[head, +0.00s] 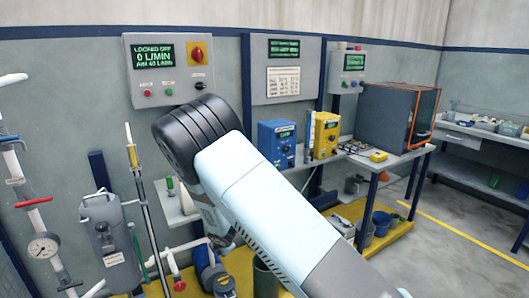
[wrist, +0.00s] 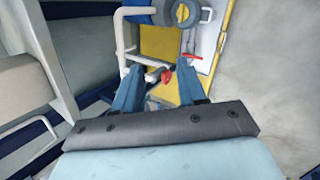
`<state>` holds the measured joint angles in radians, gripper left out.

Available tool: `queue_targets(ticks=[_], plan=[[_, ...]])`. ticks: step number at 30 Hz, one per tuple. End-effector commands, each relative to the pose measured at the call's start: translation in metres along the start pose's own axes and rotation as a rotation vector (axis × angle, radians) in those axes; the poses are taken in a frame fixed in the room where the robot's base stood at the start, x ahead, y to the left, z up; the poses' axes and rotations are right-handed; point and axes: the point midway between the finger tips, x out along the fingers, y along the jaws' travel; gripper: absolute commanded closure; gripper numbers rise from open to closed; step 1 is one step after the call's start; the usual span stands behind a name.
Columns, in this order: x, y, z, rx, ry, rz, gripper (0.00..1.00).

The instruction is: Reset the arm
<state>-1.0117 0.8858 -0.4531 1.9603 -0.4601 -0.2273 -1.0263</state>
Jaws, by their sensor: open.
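My arm (head: 262,200) reaches up across the middle of the head view, with its dark rounded joint (head: 195,130) in front of the wall. My gripper is not clearly visible in the head view, where the arm hides much of the area behind it. In the wrist view my gripper (wrist: 160,76) shows two blue fingers spread apart. It is open, and nothing is held between the fingers. White pipes and a small red part (wrist: 166,76) show beyond the fingertips.
Wall control panels (head: 168,70) stand behind the arm. A grey tank (head: 110,240), pipes and a gauge (head: 43,246) are at left. A blue box (head: 277,143) and a yellow box (head: 326,135) stand on a bench at right. Open floor (head: 450,240) lies at far right.

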Motion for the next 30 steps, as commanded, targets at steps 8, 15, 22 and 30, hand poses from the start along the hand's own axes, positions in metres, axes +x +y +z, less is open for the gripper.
queue_targets(ticks=[8, 15, 22, 30], plan=[[-0.079, 0.019, 0.078, 0.342, -0.056, -0.015, 0.59], [-0.151, 0.018, 0.136, 0.622, -0.093, -0.029, 0.59], [-0.223, 0.007, 0.183, 0.877, -0.121, -0.038, 0.59], [-0.309, -0.019, 0.223, 1.159, -0.144, -0.042, 0.59]])
